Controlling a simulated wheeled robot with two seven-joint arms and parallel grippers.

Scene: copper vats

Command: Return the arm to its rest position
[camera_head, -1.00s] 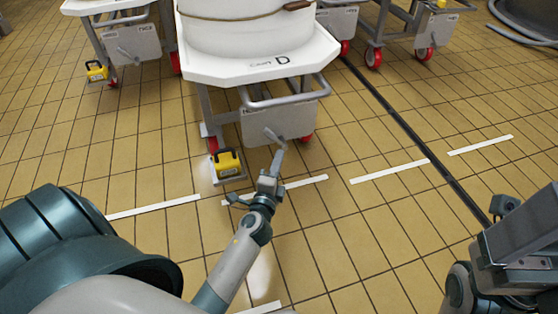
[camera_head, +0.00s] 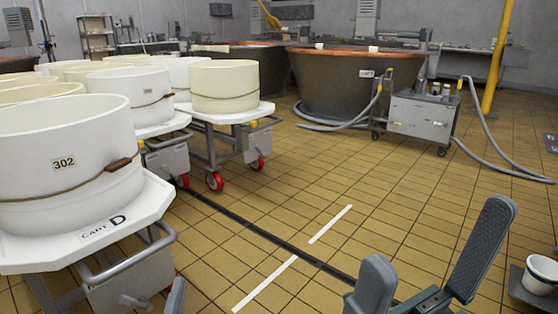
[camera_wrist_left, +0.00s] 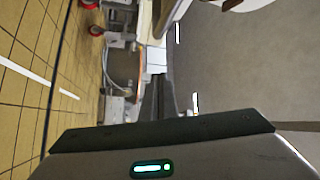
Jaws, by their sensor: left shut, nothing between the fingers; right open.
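My left gripper (camera_head: 175,298) shows only as a grey tip at the bottom edge of the head view, in front of the cart marked D (camera_head: 118,222). It is shut and empty. In the left wrist view its dark shut fingers (camera_wrist_left: 158,97) point toward the cart frame, which looks sideways there. My right gripper (camera_head: 437,235) is at the lower right of the head view, with its two grey fingers spread wide and nothing between them. Most of my left arm is out of the head view.
A white tub marked 302 (camera_head: 65,160) stands on cart D. More tubs on carts (camera_head: 225,87) stand behind it. A copper-rimmed vat (camera_head: 345,85) and a grey wheeled machine with hoses (camera_head: 422,115) are farther back. A white bowl (camera_head: 541,272) sits at the right. The middle tiled floor is clear.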

